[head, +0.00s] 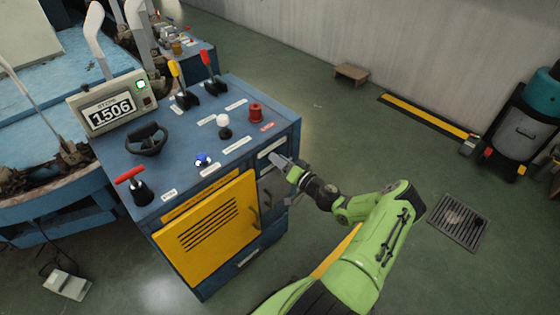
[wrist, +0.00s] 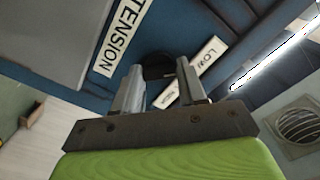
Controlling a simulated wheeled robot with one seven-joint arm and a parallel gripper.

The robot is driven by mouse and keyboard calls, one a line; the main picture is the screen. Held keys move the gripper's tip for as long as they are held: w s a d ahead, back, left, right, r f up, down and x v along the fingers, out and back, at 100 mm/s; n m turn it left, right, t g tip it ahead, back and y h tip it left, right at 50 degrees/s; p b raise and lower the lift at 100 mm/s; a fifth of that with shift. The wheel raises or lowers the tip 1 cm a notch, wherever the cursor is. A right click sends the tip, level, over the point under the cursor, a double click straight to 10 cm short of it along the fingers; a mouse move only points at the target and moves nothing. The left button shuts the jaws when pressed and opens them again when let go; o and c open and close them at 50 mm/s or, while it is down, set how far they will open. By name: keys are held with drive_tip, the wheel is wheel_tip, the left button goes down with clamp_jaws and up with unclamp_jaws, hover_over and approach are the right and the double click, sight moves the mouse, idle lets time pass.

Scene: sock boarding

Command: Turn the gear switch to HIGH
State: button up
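A dark round switch (wrist: 158,66) shows in the wrist view on the blue cabinet face, just beyond and between my fingertips. A white label (wrist: 208,56) reading LOW lies beside it, partly behind my right finger; the rest of its text is too small or covered to read. My gripper (wrist: 158,74) is open, its two grey fingers apart with nothing clearly held. I cannot tell whether they touch the switch.
A white label (wrist: 122,38) ending in TENSION is left of the fingers. The cabinet top carries a display (head: 108,108) reading 1506, a black handwheel (head: 147,139), levers and a red knob (head: 256,112). A yellow door (head: 209,226) is in front.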

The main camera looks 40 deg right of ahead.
drive_tip(key=c, duration=0.5)
drive_tip(key=shift+m, duration=0.3)
drive_tip(key=m+p, duration=0.1)
drive_tip(key=m, duration=1.6)
drive_tip(key=shift+f, duration=0.15)
drive_tip(key=shift+m, duration=0.3)
drive_tip(key=o, duration=1)
